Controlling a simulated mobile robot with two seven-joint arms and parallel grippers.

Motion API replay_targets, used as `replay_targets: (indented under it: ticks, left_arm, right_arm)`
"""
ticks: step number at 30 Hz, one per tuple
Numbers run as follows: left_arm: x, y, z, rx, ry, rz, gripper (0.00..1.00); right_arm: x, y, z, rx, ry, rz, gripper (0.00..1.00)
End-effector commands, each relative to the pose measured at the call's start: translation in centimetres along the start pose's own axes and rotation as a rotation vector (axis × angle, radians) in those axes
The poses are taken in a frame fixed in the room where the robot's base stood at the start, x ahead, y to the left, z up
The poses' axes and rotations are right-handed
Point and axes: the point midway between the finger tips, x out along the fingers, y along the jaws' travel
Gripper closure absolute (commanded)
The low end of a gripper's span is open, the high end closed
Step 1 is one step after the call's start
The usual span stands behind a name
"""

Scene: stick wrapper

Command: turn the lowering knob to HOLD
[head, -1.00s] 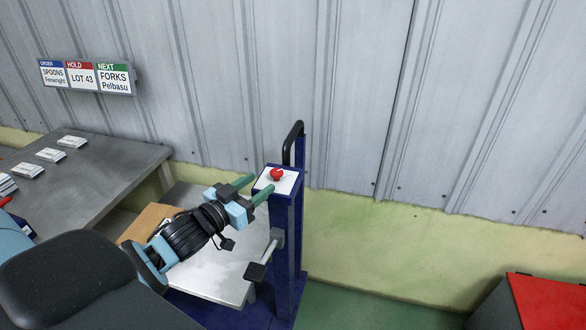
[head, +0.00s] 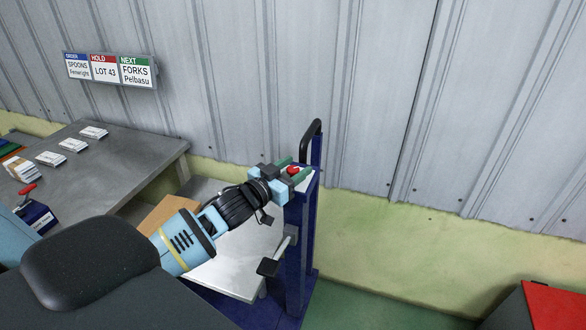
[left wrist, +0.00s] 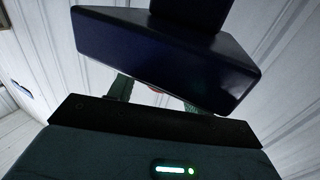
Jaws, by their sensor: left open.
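The red knob (head: 293,170) sits on the white top plate (head: 302,184) of a blue post (head: 297,240). My left gripper (head: 293,168) is open, with its green fingers at the knob, one on the far side and one on the near side. Whether they touch it, I cannot tell. The fingers partly cover the knob and plate, and I cannot read any HOLD mark there. In the left wrist view, a dark blue block (left wrist: 160,55) hides most of the knob; only a red sliver (left wrist: 155,89) shows between the green fingers. My right gripper is not in view.
A black handle (head: 311,135) rises behind the post, and a grey pedal-like lever (head: 278,255) sticks out below. A grey table (head: 120,160) with paper stacks stands left. A sign (head: 108,70) hangs on the metal wall. A red-topped box (head: 555,305) is at the lower right.

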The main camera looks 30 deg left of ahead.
Motion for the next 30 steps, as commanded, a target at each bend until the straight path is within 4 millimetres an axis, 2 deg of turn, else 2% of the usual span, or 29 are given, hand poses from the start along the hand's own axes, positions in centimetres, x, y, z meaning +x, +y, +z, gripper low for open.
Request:
replay_targets:
  ticks: [5,12,15,23,30]
  left_arm:
    - [0.0,0.0,0.0,0.000,0.000,0.000,0.50]
    - [0.0,0.0,0.0,0.000,0.000,0.000,0.82]
    - [0.0,0.0,0.0,-0.001,0.000,0.000,0.92]
    - [0.0,0.1,-0.1,-0.005,0.001,-0.023,0.92]
    - [0.0,0.2,-0.2,-0.010,0.003,-0.116,0.92]
  right_arm:
    - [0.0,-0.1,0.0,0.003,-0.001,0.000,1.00]
    - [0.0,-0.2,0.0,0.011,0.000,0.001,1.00]
    - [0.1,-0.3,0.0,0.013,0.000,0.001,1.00]
    - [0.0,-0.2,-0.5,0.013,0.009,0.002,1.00]
    - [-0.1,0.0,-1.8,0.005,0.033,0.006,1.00]
